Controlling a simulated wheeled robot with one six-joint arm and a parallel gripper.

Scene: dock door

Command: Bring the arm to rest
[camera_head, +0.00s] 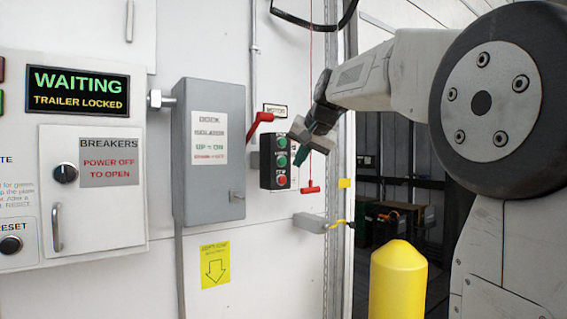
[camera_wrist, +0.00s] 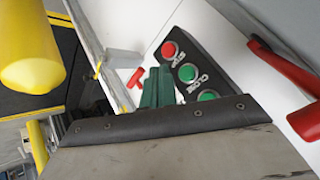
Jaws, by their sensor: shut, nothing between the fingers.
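My gripper (camera_head: 299,160) is shut and empty, with green fingers pointing down and to the left. My arm reaches in from the right side of the head view. The fingertips overlap the right edge of the black motor button box (camera_head: 273,161) in that view; whether they touch it I cannot tell. In the wrist view the two green fingers of my gripper (camera_wrist: 158,87) lie together, beside the button box (camera_wrist: 225,70) with its red and two green buttons.
A grey isolator box (camera_head: 209,155) with a red lever (camera_head: 259,124) stands left of the button box. A red pull handle (camera_head: 310,187) hangs on a cord close to my gripper. A yellow bollard (camera_head: 397,280) stands below the arm. A control panel (camera_head: 90,215) reads "WAITING, TRAILER LOCKED".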

